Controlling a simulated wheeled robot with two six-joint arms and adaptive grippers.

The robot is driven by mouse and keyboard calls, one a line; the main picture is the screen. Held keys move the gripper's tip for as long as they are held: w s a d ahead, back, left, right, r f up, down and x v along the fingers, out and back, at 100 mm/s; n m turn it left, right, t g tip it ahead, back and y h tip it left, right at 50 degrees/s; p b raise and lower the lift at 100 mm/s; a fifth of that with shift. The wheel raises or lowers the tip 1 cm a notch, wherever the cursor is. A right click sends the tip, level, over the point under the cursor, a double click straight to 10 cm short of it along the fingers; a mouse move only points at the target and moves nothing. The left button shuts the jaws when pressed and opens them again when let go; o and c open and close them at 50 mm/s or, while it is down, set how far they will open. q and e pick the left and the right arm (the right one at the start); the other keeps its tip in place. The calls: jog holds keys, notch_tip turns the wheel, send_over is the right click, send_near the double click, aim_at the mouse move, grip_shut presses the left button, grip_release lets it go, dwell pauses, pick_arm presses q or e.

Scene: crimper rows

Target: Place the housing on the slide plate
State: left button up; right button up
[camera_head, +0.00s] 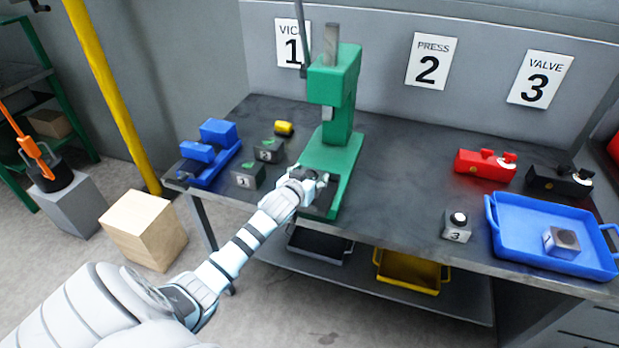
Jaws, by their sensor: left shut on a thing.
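My left gripper (318,176) is shut on a small dark piece, taken to be the housing, at the front of the green press (336,110). My fingers hide most of the piece, so its shape is unclear. The gripper is low over the press base, below and in front of the ram. A dark plate (318,211), which looks like the slide plate, shows on the base just below the gripper. I cannot tell whether the held piece touches it. My right gripper is not in view.
A blue vice (210,152), two numbered switch boxes (249,177) and a yellow cylinder (284,128) are left of the press. To the right are a button box (456,232), red valve (486,164), black valve (556,181) and blue tray (513,250) holding a grey block (561,243). The bench middle is clear.

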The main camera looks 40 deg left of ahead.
pick_arm(q)
jog(key=shift+r, duration=0.1)
jog(key=o, duration=1.8)
jog(key=p+v, duration=0.1)
jog(key=v, duration=1.1)
jog(key=shift+p, duration=0.3)
